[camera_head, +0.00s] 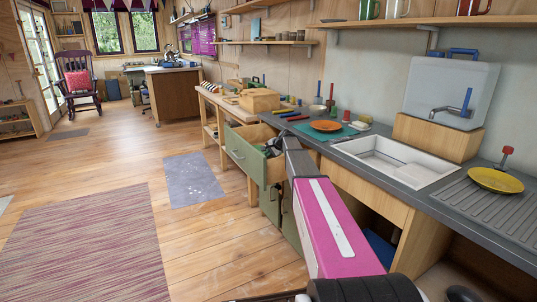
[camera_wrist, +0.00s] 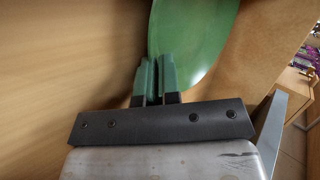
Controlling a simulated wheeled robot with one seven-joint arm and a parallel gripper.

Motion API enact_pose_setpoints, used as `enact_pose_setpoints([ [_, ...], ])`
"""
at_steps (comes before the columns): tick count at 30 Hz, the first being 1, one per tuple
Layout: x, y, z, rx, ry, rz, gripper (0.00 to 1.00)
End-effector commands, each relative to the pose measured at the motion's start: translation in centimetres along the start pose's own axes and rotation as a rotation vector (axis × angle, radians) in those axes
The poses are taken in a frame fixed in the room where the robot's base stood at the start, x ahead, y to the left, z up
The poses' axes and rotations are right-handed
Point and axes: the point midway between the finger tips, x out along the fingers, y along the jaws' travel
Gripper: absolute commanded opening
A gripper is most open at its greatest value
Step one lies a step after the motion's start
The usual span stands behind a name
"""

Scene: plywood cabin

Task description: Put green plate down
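The green plate (camera_wrist: 198,38) fills the top middle of the wrist view, seen tilted with its rim reaching down to my fingertips. My gripper (camera_wrist: 156,75) has its two green-tipped fingers close together on either side of the plate's rim, pinching it. In the head view my gripper (camera_head: 271,147) is at the open green-fronted drawer (camera_head: 243,152) under the counter, and I cannot make out the plate there. Pale wooden surfaces lie close around the plate in the wrist view. I cannot tell whether the plate touches them.
The floor left of the drawer is open, with rugs (camera_head: 95,245).

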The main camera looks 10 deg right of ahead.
Motion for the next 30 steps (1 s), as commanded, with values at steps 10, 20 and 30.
enact_pose_setpoints([
  [10,0.1,0.2,0.0,0.000,0.000,0.000,0.33],
  [20,-0.5,-0.4,0.0,-0.001,0.000,0.002,0.33],
  [30,-4.3,-4.3,0.0,-0.001,0.002,-0.001,0.33],
])
